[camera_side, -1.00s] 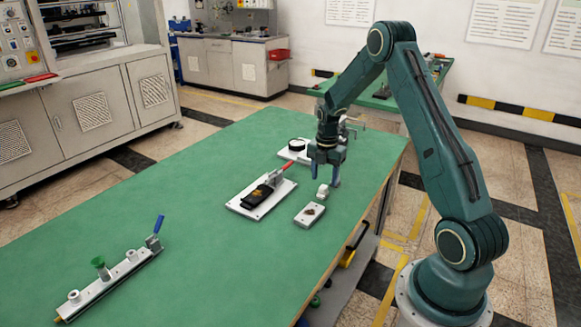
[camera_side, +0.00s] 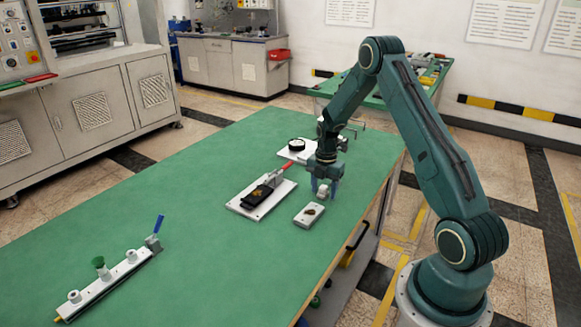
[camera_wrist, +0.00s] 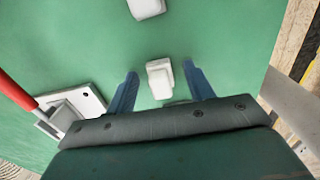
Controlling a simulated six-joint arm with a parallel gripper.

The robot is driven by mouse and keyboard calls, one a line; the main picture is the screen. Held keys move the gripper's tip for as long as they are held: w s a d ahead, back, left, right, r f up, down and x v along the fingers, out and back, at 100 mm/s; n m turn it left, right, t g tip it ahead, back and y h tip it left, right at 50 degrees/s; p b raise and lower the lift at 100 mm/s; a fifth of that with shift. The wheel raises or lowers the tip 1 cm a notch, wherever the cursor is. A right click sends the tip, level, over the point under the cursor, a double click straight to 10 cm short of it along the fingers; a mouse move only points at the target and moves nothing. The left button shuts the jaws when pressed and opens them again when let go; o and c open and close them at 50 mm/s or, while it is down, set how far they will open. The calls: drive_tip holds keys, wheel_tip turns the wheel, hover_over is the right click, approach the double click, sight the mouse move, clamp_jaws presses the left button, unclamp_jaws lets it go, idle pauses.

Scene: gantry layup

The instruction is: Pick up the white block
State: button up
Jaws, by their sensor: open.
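The white block (camera_side: 323,191) is small and stands on the green table, just behind a small light plate in the side view. My gripper (camera_side: 325,189) points down over it, with its blue fingers low on either side. In the wrist view the block (camera_wrist: 160,79) lies between the two spread fingers of my gripper (camera_wrist: 160,69), with a gap to each. The gripper is open and holds nothing. The body of the gripper hides the area below the block in the wrist view.
A red-handled clamp (camera_side: 274,179) on a plate is to the left. A plate with a black disc (camera_side: 284,154) stands behind. A fixture strip (camera_side: 115,285) lies front left. The table middle (camera_side: 180,210) is clear.

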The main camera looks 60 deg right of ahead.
sight(324, 186)
drive_tip(key=c, duration=1.1)
drive_tip(key=shift+r, duration=0.15)
wheel_tip(324, 186, up, 20)
drive_tip(key=shift+f, duration=0.15)
idle(0.4)
